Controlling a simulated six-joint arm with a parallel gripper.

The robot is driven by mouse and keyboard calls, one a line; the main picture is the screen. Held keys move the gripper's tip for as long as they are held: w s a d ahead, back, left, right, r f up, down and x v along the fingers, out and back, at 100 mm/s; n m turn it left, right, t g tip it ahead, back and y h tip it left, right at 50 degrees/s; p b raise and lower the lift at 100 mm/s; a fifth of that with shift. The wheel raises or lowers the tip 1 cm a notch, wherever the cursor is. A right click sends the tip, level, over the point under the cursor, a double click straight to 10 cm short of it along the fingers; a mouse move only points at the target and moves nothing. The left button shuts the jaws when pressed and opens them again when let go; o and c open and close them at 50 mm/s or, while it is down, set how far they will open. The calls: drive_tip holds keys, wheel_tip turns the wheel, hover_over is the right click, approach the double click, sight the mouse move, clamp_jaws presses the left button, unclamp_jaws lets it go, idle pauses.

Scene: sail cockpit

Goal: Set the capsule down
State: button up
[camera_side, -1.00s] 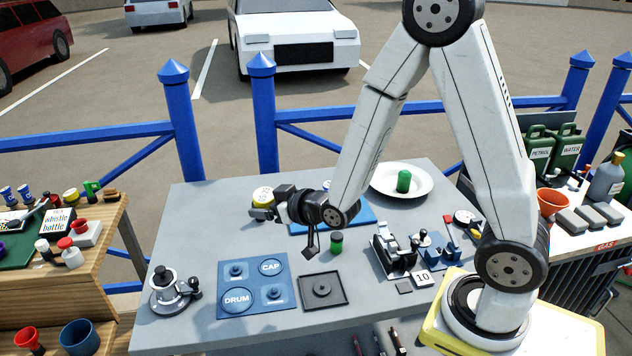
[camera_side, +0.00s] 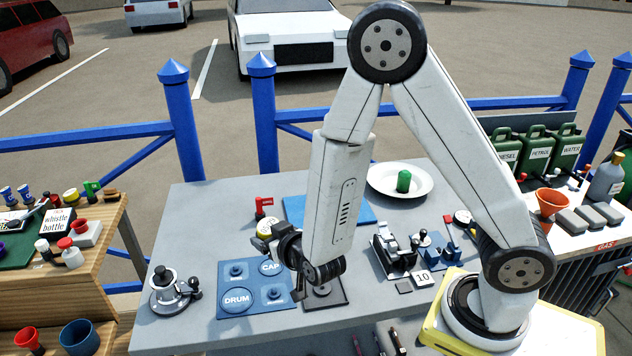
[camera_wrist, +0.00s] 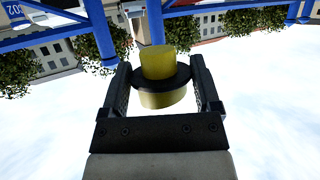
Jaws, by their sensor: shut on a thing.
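The capsule (camera_wrist: 158,68) is a yellow cylinder with a black band round its middle. In the wrist view it sits between the two fingers of my gripper (camera_wrist: 163,88), which is shut on it. In the side view the capsule (camera_side: 265,227) shows as a small pale yellow end at my gripper (camera_side: 270,236), partly hidden by it. My gripper lies roughly level, near the back edge of the blue board marked DRUM and CAP (camera_side: 228,284). Whether the capsule touches anything below cannot be told. A dark square tray (camera_side: 338,299) is partly hidden by my arm.
A winch-like metal piece (camera_side: 170,297) stands left of the board. A black-and-silver device (camera_side: 398,250) stands right. The table's left back is clear.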

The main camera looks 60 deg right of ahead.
drive_tip(key=s+f+m+g+h, duration=0.2)
drive_tip(key=s+m+g+h, duration=0.2)
drive_tip(key=s, duration=0.7)
drive_tip(key=s+a+f+m+g+h, duration=0.1)
drive_tip(key=s+f+m+g+h, duration=0.2)
drive_tip(key=s, duration=0.8)
drive_tip(key=m+g+h, duration=0.1)
drive_tip(key=m, duration=0.1)
drive_tip(key=shift+f+m, duration=0.35)
drive_tip(key=shift+m, duration=0.05)
approach(365, 286)
drive_tip(key=shift+w+d+r, duration=0.2)
drive_tip(key=shift+w+d, duration=0.15)
drive_tip(key=shift+d, duration=0.55)
drive_tip(key=shift+w+d+r, duration=0.2)
drive_tip(key=shift+w+d, duration=0.2)
drive_tip(key=shift+d, duration=0.55)
drive_tip(key=shift+w+d+r, duration=0.2)
drive_tip(key=shift+w+d, duration=0.15)
drive_tip(key=shift+d, duration=0.55)
drive_tip(key=shift+d, duration=0.1)
drive_tip(key=shift+x, duration=0.85)
drive_tip(key=shift+w+d+f, duration=0.35)
drive_tip(key=shift+d+f, duration=0.4)
drive_tip(key=shift+f, duration=0.2)
